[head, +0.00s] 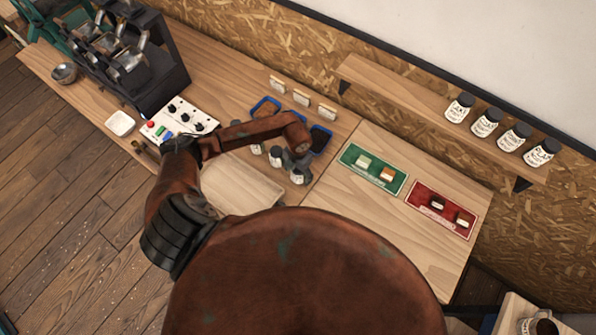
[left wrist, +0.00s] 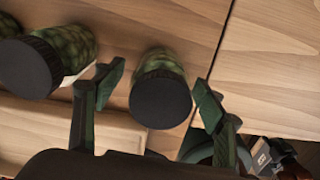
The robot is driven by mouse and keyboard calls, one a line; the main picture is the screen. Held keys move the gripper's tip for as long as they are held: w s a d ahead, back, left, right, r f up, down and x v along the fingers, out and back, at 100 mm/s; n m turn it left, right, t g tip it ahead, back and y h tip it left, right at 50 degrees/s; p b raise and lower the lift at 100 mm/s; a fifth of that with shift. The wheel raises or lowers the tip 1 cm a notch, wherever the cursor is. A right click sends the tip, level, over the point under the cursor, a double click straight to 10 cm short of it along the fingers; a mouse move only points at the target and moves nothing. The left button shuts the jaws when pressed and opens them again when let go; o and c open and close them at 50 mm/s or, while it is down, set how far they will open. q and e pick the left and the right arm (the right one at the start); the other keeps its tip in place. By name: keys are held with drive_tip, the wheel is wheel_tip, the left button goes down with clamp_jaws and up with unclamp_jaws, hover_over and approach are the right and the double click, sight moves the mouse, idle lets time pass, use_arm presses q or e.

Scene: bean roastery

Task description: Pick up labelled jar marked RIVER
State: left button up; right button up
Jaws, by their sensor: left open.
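Several small jars stand on the wooden table under my left gripper (head: 297,162); one jar (head: 297,177) is nearest it and another jar (head: 276,156) stands to its left. In the left wrist view, a black-lidded jar with green contents (left wrist: 162,66) stands upright between the two fingers of my open left gripper (left wrist: 160,82), with gaps on both sides. Two more black-lidded jars (left wrist: 72,42) show to its left. Several labelled jars (head: 487,122) stand in a row on the wall shelf. I cannot read RIVER on any label. My right gripper is out of view.
A wooden tray (head: 238,190) lies left of the table jars. Blue trays (head: 265,106) and small cards (head: 301,97) are behind them. A green mat (head: 350,153) and a red mat (head: 428,205) lie to the right. A control panel (head: 180,112) is at the left.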

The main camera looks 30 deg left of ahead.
use_arm(q)
drive_tip(key=shift+f, duration=0.75)
drive_tip(key=shift+c, duration=0.4)
drive_tip(key=c, duration=1.3)
drive_tip(key=shift+c, duration=0.3)
drive_tip(key=shift+r, duration=0.15)
